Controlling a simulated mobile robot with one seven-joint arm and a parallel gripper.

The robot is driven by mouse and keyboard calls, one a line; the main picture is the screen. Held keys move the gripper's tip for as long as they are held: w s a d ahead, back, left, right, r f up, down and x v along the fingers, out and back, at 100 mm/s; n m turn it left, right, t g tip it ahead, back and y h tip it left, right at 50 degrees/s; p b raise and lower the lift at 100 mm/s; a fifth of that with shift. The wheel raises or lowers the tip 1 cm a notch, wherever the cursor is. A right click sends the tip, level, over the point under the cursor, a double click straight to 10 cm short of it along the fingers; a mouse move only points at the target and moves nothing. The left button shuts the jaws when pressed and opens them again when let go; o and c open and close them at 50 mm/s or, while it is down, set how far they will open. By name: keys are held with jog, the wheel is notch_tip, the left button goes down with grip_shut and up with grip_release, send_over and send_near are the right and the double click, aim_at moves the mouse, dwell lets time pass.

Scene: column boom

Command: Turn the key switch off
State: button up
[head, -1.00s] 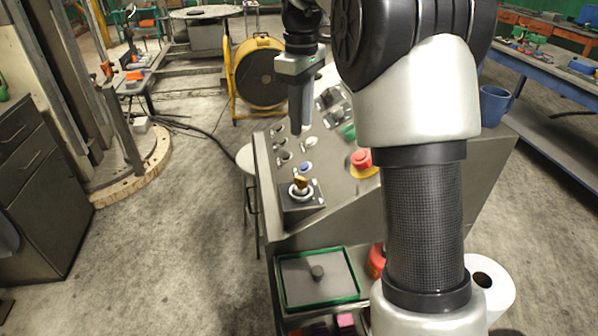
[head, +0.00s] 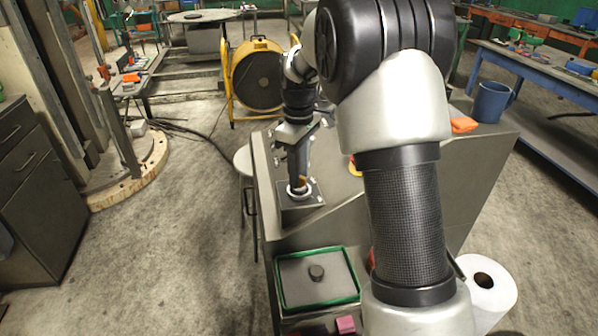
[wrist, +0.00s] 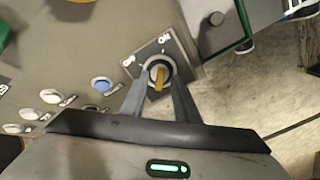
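The key switch (wrist: 162,66) is a round collar on a square grey plate at the console corner, with a brass-yellow key (wrist: 158,82) in it. In the wrist view the key is upright in the picture, with a label above it that looks like ON and another, hard to read, at upper left. In the head view the key switch (head: 300,190) is partly covered by my gripper (head: 298,178). My gripper's two fingers also show in the wrist view (wrist: 160,84), apart on either side of the key, with gaps visible. Contact with the key cannot be told.
A blue button (wrist: 101,84) and several pale buttons sit nearby on the sloped console (head: 410,185). A green-rimmed tray (head: 318,280) and a paper roll (head: 487,285) are lower down.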

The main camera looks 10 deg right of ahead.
grip_shut()
jog(key=shift+r+n+p, duration=0.1)
jog(key=shift+n+p, duration=0.2)
jog(key=shift+n, duration=0.1)
jog(key=n+p, duration=0.1)
jog(key=n, duration=0.2)
jog(key=shift+r, duration=0.1)
jog(key=n+p, duration=0.3)
jog(key=n, duration=0.1)
jog(key=shift+n, duration=0.3)
jog(key=n+p, duration=0.2)
jog(key=n, duration=0.2)
jog(key=shift+n+p, duration=1.1)
jog(key=shift+n, duration=0.6)
jog(key=shift+w, duration=0.1)
